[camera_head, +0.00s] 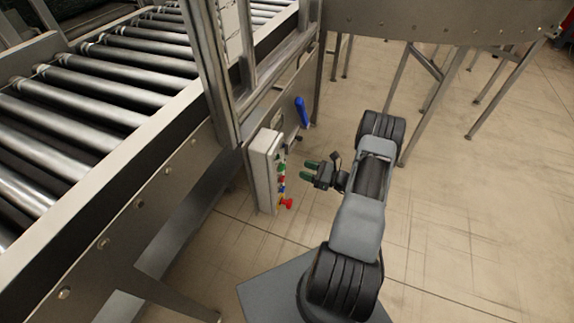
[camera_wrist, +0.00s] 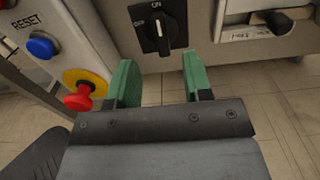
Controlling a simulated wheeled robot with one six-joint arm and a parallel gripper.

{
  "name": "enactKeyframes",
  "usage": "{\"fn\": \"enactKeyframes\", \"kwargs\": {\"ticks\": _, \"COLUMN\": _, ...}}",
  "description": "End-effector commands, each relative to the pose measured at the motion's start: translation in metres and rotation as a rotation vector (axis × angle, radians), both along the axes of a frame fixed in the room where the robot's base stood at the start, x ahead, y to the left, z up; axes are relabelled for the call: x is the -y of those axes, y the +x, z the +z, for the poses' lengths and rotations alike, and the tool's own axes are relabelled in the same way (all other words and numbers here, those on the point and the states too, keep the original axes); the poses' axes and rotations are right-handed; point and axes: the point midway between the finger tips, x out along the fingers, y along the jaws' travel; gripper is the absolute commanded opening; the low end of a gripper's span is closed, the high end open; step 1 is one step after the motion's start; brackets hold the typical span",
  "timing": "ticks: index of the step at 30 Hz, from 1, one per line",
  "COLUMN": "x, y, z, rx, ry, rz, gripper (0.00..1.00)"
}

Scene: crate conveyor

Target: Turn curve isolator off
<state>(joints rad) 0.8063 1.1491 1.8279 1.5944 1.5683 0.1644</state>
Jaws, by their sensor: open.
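A black rotary isolator switch (camera_wrist: 160,28) shows at the top middle of the wrist view. It sits on a grey panel, with "ON" printed at its top. Its grip stands about upright, with a pale mark toward the ON end. My gripper (camera_wrist: 158,72) is open and empty, its two green fingers either side of the switch in the picture but short of it. In the head view my gripper (camera_head: 307,170) points left at the control box (camera_head: 262,168), with a gap between. I cannot make out the switch clearly there.
A red emergency stop knob (camera_wrist: 79,97) on a yellow base and a blue reset button (camera_wrist: 41,45) are left of my fingers. A black-knobbed slot (camera_wrist: 279,22) is at the right. The roller conveyor (camera_head: 120,80) stands left; steel legs (camera_head: 433,85) stand behind.

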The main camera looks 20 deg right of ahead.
Motion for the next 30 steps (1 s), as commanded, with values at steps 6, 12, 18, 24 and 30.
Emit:
{"fn": "enactKeyframes", "kwargs": {"ticks": 6, "x": -0.029, "y": 0.030, "z": -0.001, "rx": 0.001, "ry": -0.001, "rz": 0.006, "gripper": 0.46}}
{"fn": "enactKeyframes", "kwargs": {"ticks": 12, "x": -0.046, "y": 0.049, "z": -0.001, "rx": -0.001, "ry": -0.001, "rz": 0.004, "gripper": 0.46}}
{"fn": "enactKeyframes", "kwargs": {"ticks": 18, "x": -0.054, "y": 0.058, "z": 0.000, "rx": -0.001, "ry": -0.001, "rz": 0.002, "gripper": 0.46}}
{"fn": "enactKeyframes", "kwargs": {"ticks": 24, "x": -0.056, "y": 0.060, "z": 0.000, "rx": -0.001, "ry": -0.001, "rz": 0.001, "gripper": 0.46}}
{"fn": "enactKeyframes", "kwargs": {"ticks": 30, "x": -0.055, "y": 0.060, "z": 0.000, "rx": -0.001, "ry": -0.001, "rz": 0.001, "gripper": 0.41}}
